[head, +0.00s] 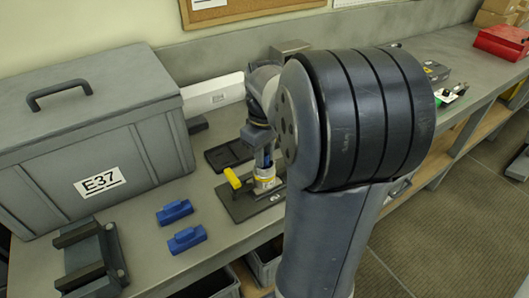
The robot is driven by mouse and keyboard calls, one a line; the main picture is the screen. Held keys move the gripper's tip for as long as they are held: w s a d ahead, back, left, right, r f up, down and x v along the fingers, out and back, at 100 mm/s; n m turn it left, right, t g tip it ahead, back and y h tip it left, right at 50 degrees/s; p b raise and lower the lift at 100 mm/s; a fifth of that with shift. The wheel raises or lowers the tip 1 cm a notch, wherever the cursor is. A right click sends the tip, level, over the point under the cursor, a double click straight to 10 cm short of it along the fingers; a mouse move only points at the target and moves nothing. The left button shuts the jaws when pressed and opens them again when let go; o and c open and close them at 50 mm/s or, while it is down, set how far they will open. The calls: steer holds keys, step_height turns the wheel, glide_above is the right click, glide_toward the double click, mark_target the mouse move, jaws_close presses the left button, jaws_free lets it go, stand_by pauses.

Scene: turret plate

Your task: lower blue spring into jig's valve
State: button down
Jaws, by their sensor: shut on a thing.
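The jig is a dark flat plate (240,208) on the grey bench. The valve (265,183) stands upright on it, a pale metal body with yellow parts. A yellow lever (232,178) sticks out to its left. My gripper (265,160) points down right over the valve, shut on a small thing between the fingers. A little blue shows there, which fits the blue spring, but the spring's outline is too small to make out. I cannot tell whether its lower end is inside the valve. My own arm covers the area to the right.
A large grey case (140,140) labelled E37 stands at left. Two blue blocks (187,238) and a dark cradle (90,262) lie in front of it. A dark tray (222,155) lies behind the jig. A red box (502,42) sits far right. Bare bench lies between blocks and jig.

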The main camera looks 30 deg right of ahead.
steer(key=shift+s+f, duration=0.15)
steer(key=shift+f, duration=0.25)
steer(key=c, duration=1.4)
jaws_free()
steer(key=shift+o, duration=0.3)
steer(key=shift+r, duration=0.25)
steer(key=shift+o, duration=0.8)
step_height(320, 180, up, 11)
steer(key=shift+r, duration=0.1)
step_height(320, 180, down, 11)
steer(key=shift+w+r, duration=0.2)
